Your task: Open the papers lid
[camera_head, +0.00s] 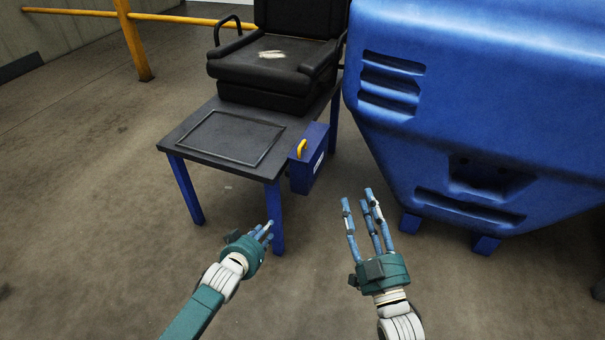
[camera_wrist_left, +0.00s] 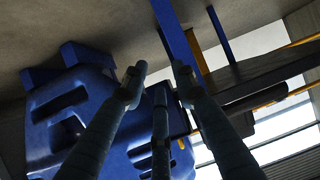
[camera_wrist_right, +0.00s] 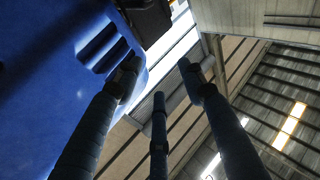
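No lid marked as papers can be made out. A large blue plastic container (camera_head: 480,110) with slots and recesses fills the right of the head view. It also shows in the left wrist view (camera_wrist_left: 62,125) and right wrist view (camera_wrist_right: 60,50). A small blue box (camera_head: 309,165) with a yellow handle (camera_head: 302,148) and a white label is at the table's right side. My left gripper (camera_head: 269,229) is open and empty, in front of the table's near leg. My right gripper (camera_head: 359,198) is open and empty, its fingers spread, below the small box and left of the container.
A dark table (camera_head: 225,138) with blue legs carries a black rectangular frame outline on its top. A black seat (camera_head: 265,75) with armrests stands on its far end. A yellow railing (camera_head: 133,40) runs behind. The concrete floor (camera_head: 90,190) at left is clear.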

